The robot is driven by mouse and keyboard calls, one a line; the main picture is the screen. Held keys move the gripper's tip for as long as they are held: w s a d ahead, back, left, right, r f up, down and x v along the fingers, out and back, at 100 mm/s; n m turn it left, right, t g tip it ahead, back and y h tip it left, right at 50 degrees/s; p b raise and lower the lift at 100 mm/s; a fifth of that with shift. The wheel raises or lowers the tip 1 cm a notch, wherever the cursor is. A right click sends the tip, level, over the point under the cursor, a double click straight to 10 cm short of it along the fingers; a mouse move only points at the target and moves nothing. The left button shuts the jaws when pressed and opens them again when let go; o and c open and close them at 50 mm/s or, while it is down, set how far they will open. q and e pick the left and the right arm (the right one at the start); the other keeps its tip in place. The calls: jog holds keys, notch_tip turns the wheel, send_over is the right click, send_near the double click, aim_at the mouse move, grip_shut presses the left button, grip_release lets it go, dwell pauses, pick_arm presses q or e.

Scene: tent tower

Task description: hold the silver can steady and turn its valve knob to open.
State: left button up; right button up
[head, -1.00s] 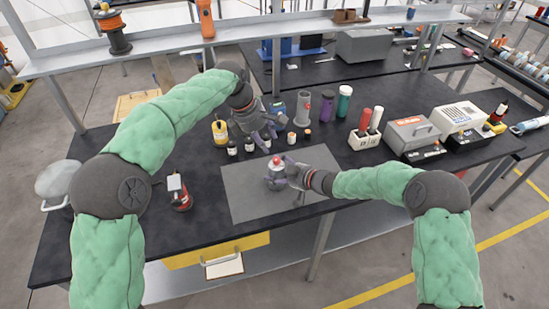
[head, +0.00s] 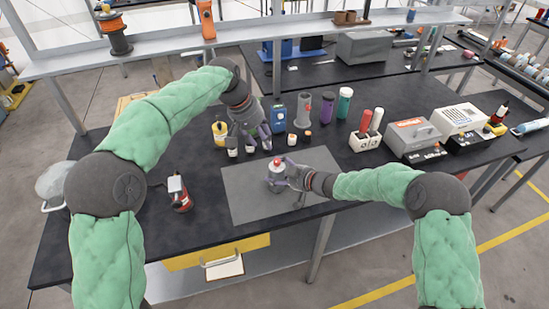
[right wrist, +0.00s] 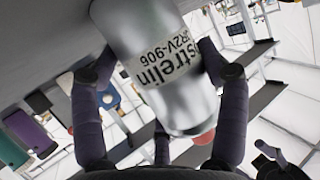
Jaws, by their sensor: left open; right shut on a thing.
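The silver can (head: 276,178) stands upright on the grey mat (head: 245,202), with a red knob (head: 277,161) on top. My right gripper (head: 287,174) is shut on the can from its right side. In the right wrist view the can's labelled silver body (right wrist: 150,50) lies between the purple fingers (right wrist: 165,90), and the red knob (right wrist: 204,137) shows at its end. My left gripper (head: 249,143) is open and empty, behind and left of the can, apart from it. It partly hides small bottles behind it.
A yellow bottle (head: 220,132) and a blue device (head: 278,118) stand near my left gripper. Grey (head: 303,109), purple (head: 327,106) and green (head: 344,102) cylinders stand behind the mat. A red tool (head: 180,195) lies left. The mat's right part is clear.

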aim_at(276, 161)
pick_arm(q)
jog(key=d+f+m, duration=0.1)
jog(key=f+m, duration=0.2)
jog(key=m, duration=0.2)
jog(key=w+d+f+m, duration=0.1)
jog(key=f+m, duration=0.3)
jog(key=m, duration=0.1)
jog(key=d+f+m, duration=0.1)
jog(key=f+m, duration=0.2)
jog(key=m, duration=0.1)
jog(key=shift+w+d+f+m, duration=0.15)
jog(key=shift+w+d+m, duration=0.05)
jog(key=shift+d+m, duration=0.2)
dwell(0.4)
grip_shut()
